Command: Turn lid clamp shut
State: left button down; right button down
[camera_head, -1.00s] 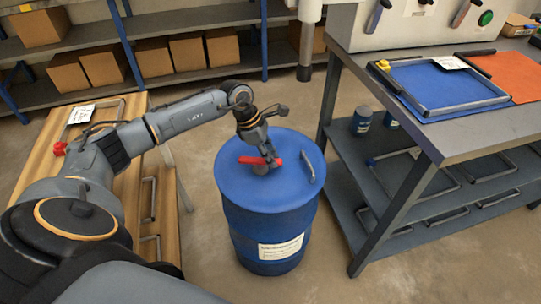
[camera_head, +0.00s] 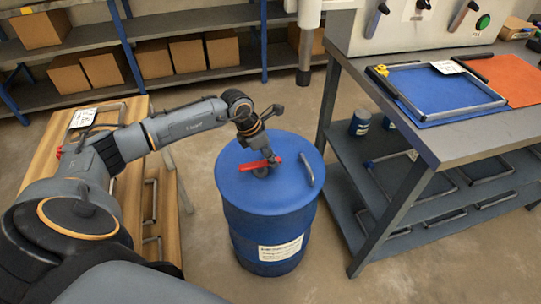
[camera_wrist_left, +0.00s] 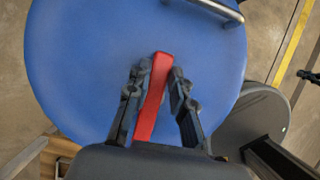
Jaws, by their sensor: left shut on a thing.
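A blue drum with a flat blue lid (camera_head: 240,190) stands upright on the floor in the middle of the head view. The red clamp handle (camera_head: 250,166) lies across a small grey post on the lid. My left gripper (camera_head: 268,155) reaches down from above and is shut on the handle. In the left wrist view the red handle (camera_wrist_left: 150,112) runs lengthwise between the two dark fingers of the left gripper (camera_wrist_left: 160,74). The post under the handle is partly hidden. My right gripper is not in view.
A metal handle (camera_head: 307,170) stands up from the lid's right side. A grey workbench (camera_head: 445,150) with a lower shelf stands close on the right. A wooden table (camera_head: 130,165) is at left under my left arm. Shelves with cardboard boxes (camera_head: 105,64) line the back.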

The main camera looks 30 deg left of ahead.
aim_at(255, 164)
pick_arm(q)
jog(key=c, duration=1.2)
grip_release()
jog(key=shift+o, duration=0.2)
jog(key=shift+r, duration=0.1)
jog(key=v, duration=1.2)
